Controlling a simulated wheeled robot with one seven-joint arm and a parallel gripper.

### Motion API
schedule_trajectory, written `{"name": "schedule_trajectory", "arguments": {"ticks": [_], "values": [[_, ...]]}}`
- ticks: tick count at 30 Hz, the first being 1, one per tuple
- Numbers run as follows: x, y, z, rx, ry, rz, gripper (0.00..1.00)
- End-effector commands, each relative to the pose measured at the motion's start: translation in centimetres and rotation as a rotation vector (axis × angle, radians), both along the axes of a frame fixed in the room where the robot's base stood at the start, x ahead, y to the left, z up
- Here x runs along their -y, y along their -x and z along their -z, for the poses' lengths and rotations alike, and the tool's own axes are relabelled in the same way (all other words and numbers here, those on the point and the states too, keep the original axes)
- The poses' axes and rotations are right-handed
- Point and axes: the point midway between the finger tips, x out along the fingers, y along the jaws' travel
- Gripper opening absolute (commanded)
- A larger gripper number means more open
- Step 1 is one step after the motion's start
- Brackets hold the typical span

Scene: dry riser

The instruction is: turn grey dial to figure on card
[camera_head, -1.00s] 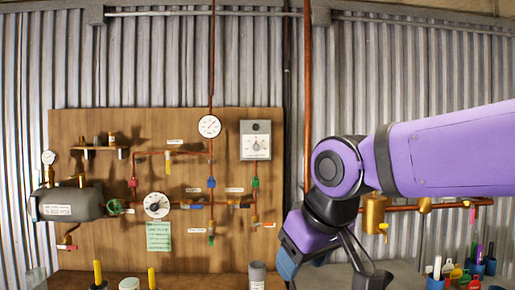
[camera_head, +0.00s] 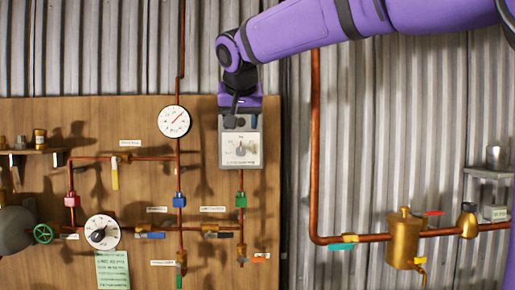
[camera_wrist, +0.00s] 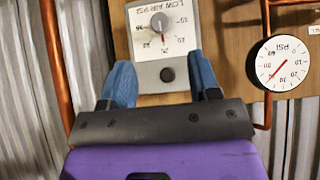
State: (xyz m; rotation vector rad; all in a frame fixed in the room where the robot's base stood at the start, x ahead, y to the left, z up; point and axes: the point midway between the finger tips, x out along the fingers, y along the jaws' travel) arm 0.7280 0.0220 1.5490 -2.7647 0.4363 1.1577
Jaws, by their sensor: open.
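The grey dial (camera_head: 241,149) is a small knob on the pale face of a grey box (camera_head: 225,160) on the wooden board. In the wrist view the dial (camera_wrist: 159,22) shows upside down, on a face lettered "LOW AIR PSI" with figures around it. The green card (camera_head: 113,270) hangs lower left; its writing is too small to read. My gripper (camera_wrist: 161,80) is open and empty, its blue fingers spread at the box's top end, around a dark round button (camera_wrist: 167,74). The fingers are apart from the dial. In the head view my gripper (camera_head: 240,108) hides the box's top.
A round white gauge (camera_head: 173,121) is left of the box and shows in the wrist view (camera_wrist: 283,62). A white dial with a dark knob (camera_head: 102,232) is lower left. Copper pipes with coloured valves run below. A brass fitting (camera_head: 404,238) is at right.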

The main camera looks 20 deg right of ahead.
Motion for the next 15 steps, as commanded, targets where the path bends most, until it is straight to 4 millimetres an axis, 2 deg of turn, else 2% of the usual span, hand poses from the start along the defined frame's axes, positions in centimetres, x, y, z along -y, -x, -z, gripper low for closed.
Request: {"name": "schedule_trajectory", "arguments": {"ticks": [5, 15], "values": [[0.0, -1.1, 0.2, 0.008, -0.006, 0.006, 0.56], [1.3, -4.7, 4.3, 0.005, -0.006, 0.004, 0.56]]}}
